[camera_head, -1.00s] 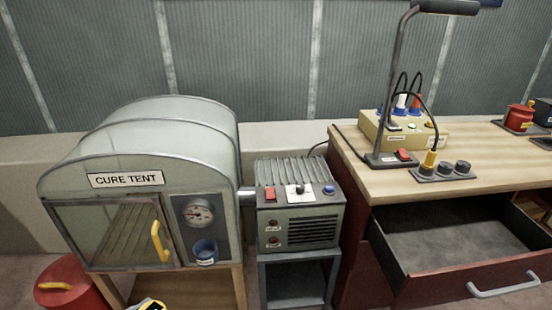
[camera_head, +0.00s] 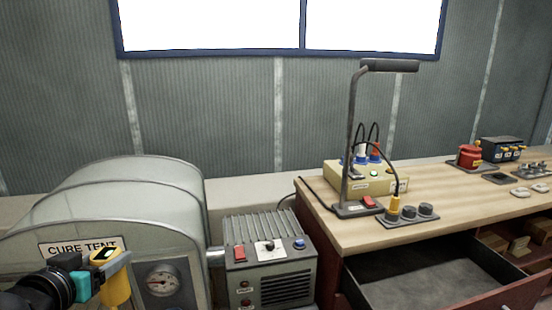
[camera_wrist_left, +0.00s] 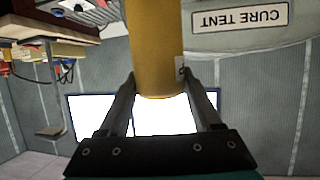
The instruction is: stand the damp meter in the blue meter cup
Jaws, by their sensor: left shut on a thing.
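The damp meter (camera_head: 118,288) is a yellow body with a small screen on its dark top. It is at the lower left of the head view, in front of the cure tent. My left gripper (camera_head: 101,274) is shut on it and holds it in the air. The left wrist view shows the meter (camera_wrist_left: 158,45) between the two fingers of my left gripper (camera_wrist_left: 159,86). The blue meter cup is not visible now; earlier it showed on the tent's front below the round gauge (camera_head: 161,280). My right gripper is not in view.
The cure tent (camera_head: 125,195) fills the lower left. A grey heater box (camera_head: 268,262) stands to its right. A wooden bench (camera_head: 345,230) follows, with a lamp (camera_head: 352,140), a yellow socket box (camera_head: 365,180) and an open drawer (camera_head: 420,275) below.

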